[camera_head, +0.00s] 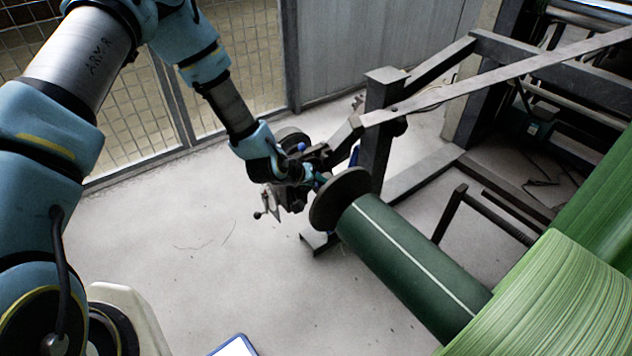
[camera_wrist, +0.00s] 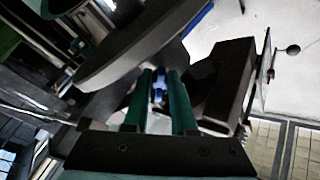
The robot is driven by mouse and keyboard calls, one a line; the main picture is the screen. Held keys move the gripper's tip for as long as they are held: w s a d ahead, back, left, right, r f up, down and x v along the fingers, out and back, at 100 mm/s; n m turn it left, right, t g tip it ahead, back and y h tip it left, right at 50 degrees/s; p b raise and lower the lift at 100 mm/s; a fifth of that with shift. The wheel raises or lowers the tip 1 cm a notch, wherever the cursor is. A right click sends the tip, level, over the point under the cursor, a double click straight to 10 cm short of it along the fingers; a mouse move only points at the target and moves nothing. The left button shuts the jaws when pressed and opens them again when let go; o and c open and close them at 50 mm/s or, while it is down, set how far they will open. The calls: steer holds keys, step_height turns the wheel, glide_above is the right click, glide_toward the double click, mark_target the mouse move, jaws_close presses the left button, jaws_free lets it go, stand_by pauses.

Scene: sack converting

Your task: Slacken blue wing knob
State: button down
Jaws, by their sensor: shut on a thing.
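The blue wing knob (camera_wrist: 158,90) shows in the wrist view as a small bright blue piece between my two green fingers. My gripper (camera_wrist: 160,88) is shut on it, with a finger on each side. Most of the knob is hidden by the fingers. In the head view my gripper (camera_head: 316,180) reaches in from the left, beside the dark round disc (camera_head: 341,199) on the end of the green roll (camera_head: 410,258). The knob cannot be made out clearly there. The disc also shows close above the fingers in the wrist view (camera_wrist: 130,48).
A dark steel frame with a post (camera_head: 377,130) and slanting bars stands just behind my gripper. A crank handle (camera_head: 262,212) sticks out at the left of the mechanism. Green woven material (camera_head: 560,300) fills the lower right. The mesh fence (camera_head: 120,125) is behind; the pale floor in front is mostly clear.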

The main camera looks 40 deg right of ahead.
steer(key=n+y, duration=0.1)
steer(key=n, duration=0.4)
steer(key=shift+s+n+t, duration=0.1)
steer(key=shift+n+t, duration=0.2)
steer(key=shift+n, duration=0.1)
stand_by(0.4)
steer(key=c, duration=0.7)
jaws_free()
steer(key=shift+d, duration=0.1)
steer(key=shift+c, duration=0.2)
steer(key=shift+r, duration=0.1)
steer(key=v, duration=1)
steer(key=shift+r, duration=0.3)
